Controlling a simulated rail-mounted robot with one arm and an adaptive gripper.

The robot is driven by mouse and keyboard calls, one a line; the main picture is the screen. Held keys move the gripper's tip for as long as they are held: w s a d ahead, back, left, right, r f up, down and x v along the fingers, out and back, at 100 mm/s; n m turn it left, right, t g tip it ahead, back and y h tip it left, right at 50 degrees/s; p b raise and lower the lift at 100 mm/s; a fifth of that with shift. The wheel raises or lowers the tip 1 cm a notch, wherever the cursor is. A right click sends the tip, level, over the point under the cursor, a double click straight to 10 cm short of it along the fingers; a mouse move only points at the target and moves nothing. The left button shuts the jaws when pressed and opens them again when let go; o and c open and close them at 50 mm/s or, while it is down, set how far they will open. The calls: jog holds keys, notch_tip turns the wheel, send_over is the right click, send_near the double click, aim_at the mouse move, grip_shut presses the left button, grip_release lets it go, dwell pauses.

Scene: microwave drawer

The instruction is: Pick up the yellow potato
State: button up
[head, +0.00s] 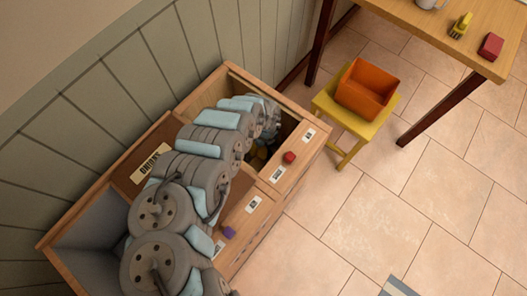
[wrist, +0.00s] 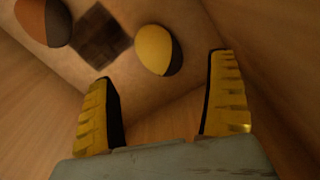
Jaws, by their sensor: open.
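The yellow potato (wrist: 153,46), rounded with a dark shaded side, lies on the floor of a wooden compartment in the wrist view. It is beyond the fingertips, in line with the gap between them. My gripper (wrist: 161,68) is open, its two yellow-and-black fingers apart with nothing between them. In the head view my arm reaches down into the far compartment of the wooden cabinet (head: 321,133); the gripper is mostly hidden there, and I cannot tell the potato apart from it.
A brown-orange rounded object (wrist: 43,20) and a dark square patch (wrist: 98,38) are left of the potato. Wooden walls enclose the compartment closely. Outside stand a yellow stool (head: 325,105) bearing an orange bin (head: 366,91), and a table (head: 410,12).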

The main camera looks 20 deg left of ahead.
aim_at(264, 151)
jog(key=shift+f+b, duration=1.75)
jog(key=shift+f, duration=1.95)
jog(key=shift+c, duration=0.6)
jog(key=c, duration=1.3)
